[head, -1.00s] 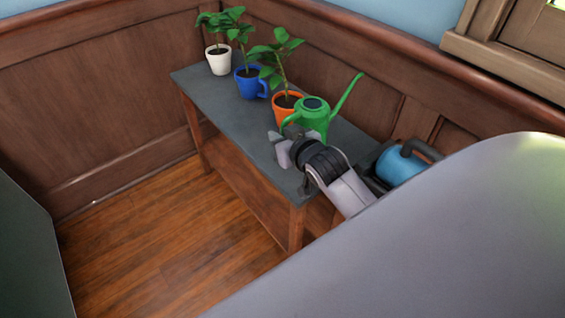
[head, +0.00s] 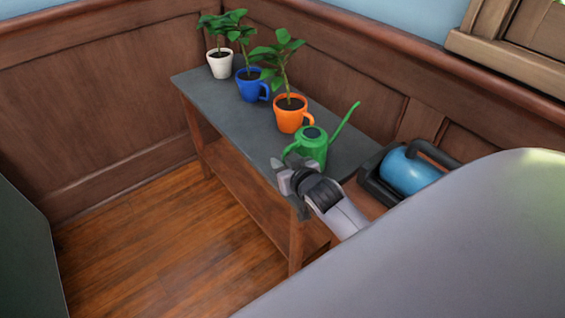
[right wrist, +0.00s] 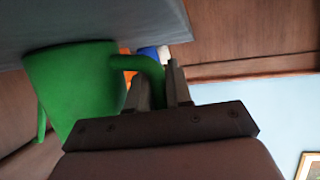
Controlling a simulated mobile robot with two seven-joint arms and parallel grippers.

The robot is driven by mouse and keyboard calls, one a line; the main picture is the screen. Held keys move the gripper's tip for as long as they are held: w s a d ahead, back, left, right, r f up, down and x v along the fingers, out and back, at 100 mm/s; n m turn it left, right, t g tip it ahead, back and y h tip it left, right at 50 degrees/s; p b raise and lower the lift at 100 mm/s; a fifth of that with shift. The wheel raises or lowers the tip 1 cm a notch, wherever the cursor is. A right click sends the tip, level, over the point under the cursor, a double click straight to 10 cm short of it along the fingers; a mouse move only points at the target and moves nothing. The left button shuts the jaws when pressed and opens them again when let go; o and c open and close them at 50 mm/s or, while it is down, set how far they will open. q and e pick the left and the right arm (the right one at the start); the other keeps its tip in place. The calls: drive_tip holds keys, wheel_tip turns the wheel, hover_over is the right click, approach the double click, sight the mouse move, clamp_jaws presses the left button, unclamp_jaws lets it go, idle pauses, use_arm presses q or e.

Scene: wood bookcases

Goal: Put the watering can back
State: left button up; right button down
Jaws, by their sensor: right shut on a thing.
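A green watering can (head: 311,149) is upright at the near end of the grey-topped table (head: 229,122), its spout pointing up and right. My right gripper (head: 284,176) is on the near-left side of the can. In the right wrist view, the picture is upside down and the gripper (right wrist: 160,82) is shut on the handle of the can (right wrist: 75,88). The can's base is at or very close to the tabletop; I cannot tell for sure whether it touches. My left gripper is not in view.
Behind the can stand potted plants in an orange mug (head: 291,115), a blue mug (head: 251,87) and a white pot (head: 220,66). A blue rounded object (head: 409,171) with a dark handle is to the right. Wood panelling (head: 355,83) runs behind the table.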

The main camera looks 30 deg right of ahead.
drive_tip(key=c, duration=1)
unclamp_jaws()
drive_tip(key=shift+c, duration=0.2)
drive_tip(key=shift+r, duration=0.1)
